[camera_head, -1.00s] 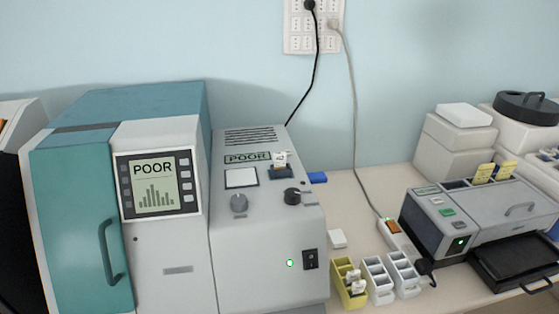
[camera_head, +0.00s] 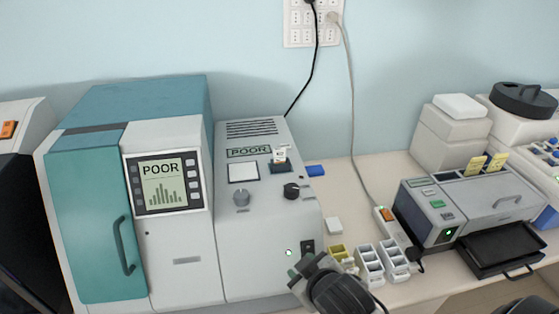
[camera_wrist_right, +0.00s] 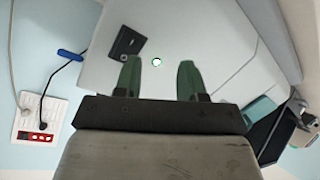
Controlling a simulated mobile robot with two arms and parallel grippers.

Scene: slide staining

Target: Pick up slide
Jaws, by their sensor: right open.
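A slide with a white label (camera_head: 281,154) stands in a dark slot on top of the grey machine (camera_head: 262,215), whose display reads POOR. The yellow rack (camera_head: 338,252) on the bench is partly hidden behind my right arm; white-topped slides show in or beside it, not clearly. My right gripper (camera_head: 306,265) is in front of the machine's lower right front, well below the slotted slide. In the right wrist view its green fingers (camera_wrist_right: 158,65) are apart with nothing between them, facing the machine's front near the green light and black switch. My left gripper is not in view.
Two white racks (camera_head: 370,262) stand right of the yellow one. A white block (camera_head: 334,226) and a blue item (camera_head: 315,170) lie behind. A grey device with a black tray (camera_head: 497,250) stands at the right. A power strip and cables cross the bench.

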